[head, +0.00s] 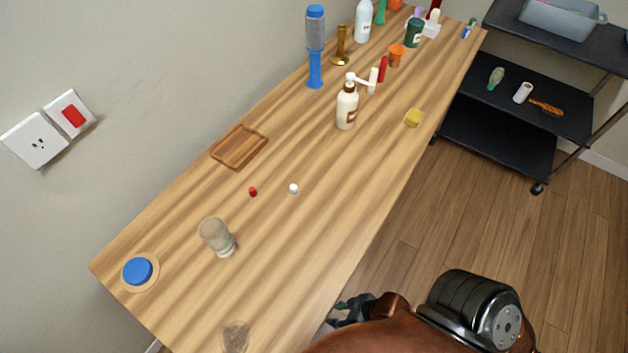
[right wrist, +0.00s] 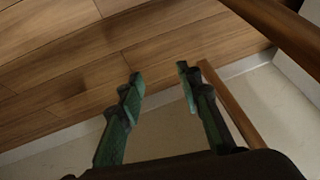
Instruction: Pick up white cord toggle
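A small white object (head: 294,188), which looks like the cord toggle, lies on the wooden table (head: 330,200) near its middle. A similar small red piece (head: 253,191) lies just left of it. My right gripper (head: 345,311) is beyond the table's front edge at the bottom, well apart from the toggle. In the right wrist view, my right gripper (right wrist: 160,75) has its two dark green fingers spread with nothing between them, over the floor. The toggle is not in the right wrist view. My left gripper is not in view.
A frosted glass (head: 215,235), a blue lid (head: 138,271) and a clear glass (head: 236,337) stand nearer. A wooden tray (head: 239,147) lies behind. A pump bottle (head: 347,106) and several bottles stand farther off. A black cart (head: 535,100) is at right. Table around the toggle is clear.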

